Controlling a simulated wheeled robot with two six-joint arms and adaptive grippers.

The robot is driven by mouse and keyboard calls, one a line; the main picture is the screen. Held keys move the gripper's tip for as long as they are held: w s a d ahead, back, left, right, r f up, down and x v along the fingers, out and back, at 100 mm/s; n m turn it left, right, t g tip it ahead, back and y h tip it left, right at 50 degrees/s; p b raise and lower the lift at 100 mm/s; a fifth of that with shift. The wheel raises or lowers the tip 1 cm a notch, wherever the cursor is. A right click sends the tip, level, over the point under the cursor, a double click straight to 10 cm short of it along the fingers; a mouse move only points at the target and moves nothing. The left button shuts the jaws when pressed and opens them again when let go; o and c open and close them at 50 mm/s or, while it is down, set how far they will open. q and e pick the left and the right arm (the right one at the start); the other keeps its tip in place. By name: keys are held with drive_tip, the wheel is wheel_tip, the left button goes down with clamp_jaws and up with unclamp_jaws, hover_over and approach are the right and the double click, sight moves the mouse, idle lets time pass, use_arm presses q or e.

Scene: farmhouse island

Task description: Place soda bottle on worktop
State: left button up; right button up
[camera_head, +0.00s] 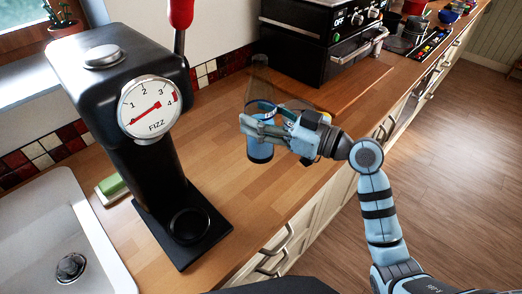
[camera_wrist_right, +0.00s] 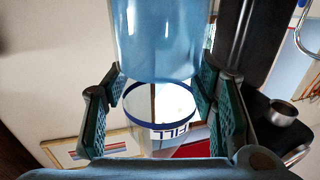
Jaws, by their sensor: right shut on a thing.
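The soda bottle (camera_head: 260,151) is clear with blue liquid in its lower part and a blue-edged label. It stands about upright over the wooden worktop (camera_head: 215,108). My right gripper (camera_head: 262,130) is shut around its middle, reaching in from the right. In the right wrist view the bottle (camera_wrist_right: 158,40) runs between the two fingers of the right gripper (camera_wrist_right: 160,105), with its blue part at the top of the picture. I cannot tell if the bottle's base touches the worktop. My left gripper is not in view.
A black soda machine (camera_head: 115,85) with a FIZZ dial and red lever stands at the left, beside a white sink (camera_head: 40,225) and a green sponge (camera_head: 112,186). A black oven (camera_head: 315,45) stands behind.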

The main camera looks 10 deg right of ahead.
sight(261, 146)
drive_tip(key=f, duration=0.3)
drive_tip(key=f+b, duration=0.1)
drive_tip(key=f, duration=0.5)
drive_tip(key=shift+w+f, duration=0.1)
drive_tip(key=shift+w, duration=0.2)
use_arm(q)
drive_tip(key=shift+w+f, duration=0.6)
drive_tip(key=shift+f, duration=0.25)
use_arm(e)
drive_tip(key=o, duration=1.5)
drive_tip(key=shift+f, duration=0.15)
drive_tip(key=shift+c, duration=0.2)
drive_tip(key=shift+o, duration=0.3)
use_arm(q)
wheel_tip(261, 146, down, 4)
drive_tip(key=b, duration=0.4)
use_arm(e)
drive_tip(key=v, duration=1.2)
drive_tip(key=shift+r, duration=0.2)
